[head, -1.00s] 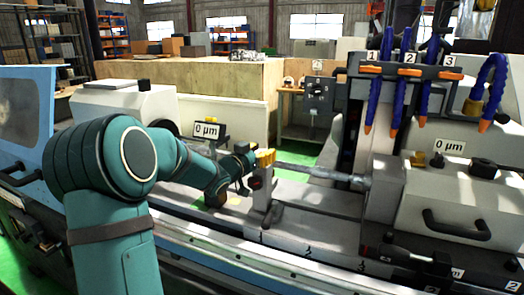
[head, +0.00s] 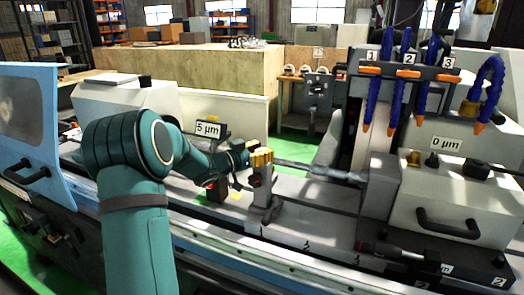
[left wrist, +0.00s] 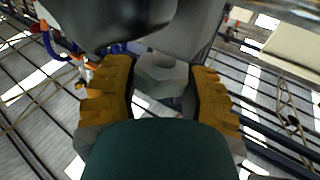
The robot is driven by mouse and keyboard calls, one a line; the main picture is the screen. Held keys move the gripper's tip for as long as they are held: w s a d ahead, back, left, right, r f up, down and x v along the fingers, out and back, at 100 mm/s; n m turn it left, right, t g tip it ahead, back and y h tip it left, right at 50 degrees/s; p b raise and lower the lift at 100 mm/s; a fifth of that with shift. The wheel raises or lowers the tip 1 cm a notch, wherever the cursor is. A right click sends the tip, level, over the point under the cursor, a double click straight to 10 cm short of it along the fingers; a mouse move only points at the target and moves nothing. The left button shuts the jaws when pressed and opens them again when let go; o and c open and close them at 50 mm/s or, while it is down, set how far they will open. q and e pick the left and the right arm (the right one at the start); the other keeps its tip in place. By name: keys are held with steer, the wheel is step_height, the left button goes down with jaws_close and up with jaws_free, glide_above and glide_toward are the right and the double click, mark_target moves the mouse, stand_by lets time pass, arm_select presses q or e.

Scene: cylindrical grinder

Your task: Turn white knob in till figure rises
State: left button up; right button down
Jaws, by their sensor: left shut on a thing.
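My left gripper (head: 260,158) reaches across the machine bed to a small upright post (head: 264,195), its yellow fingers at the top of it. In the left wrist view, the yellow fingers (left wrist: 162,95) stand on both sides of a pale grey-white faceted knob (left wrist: 160,72) and are shut on it. The knob is hidden by the fingers in the head view. The sign behind the gripper (head: 208,129) reads 5 µm. A second sign on the right housing (head: 447,144) reads 0 µm. My right gripper is in neither view.
A grey shaft (head: 318,171) runs from the post to the right housing. Blue hoses with orange nozzles (head: 398,95) hang above it. A pale blue door (head: 28,110) stands at the left. The bed front has a long metal rail (head: 270,255).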

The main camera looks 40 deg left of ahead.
arm_select(q)
steer(key=o, duration=1.2)
steer(key=v, duration=1.2)
steer(key=shift+r, duration=0.1)
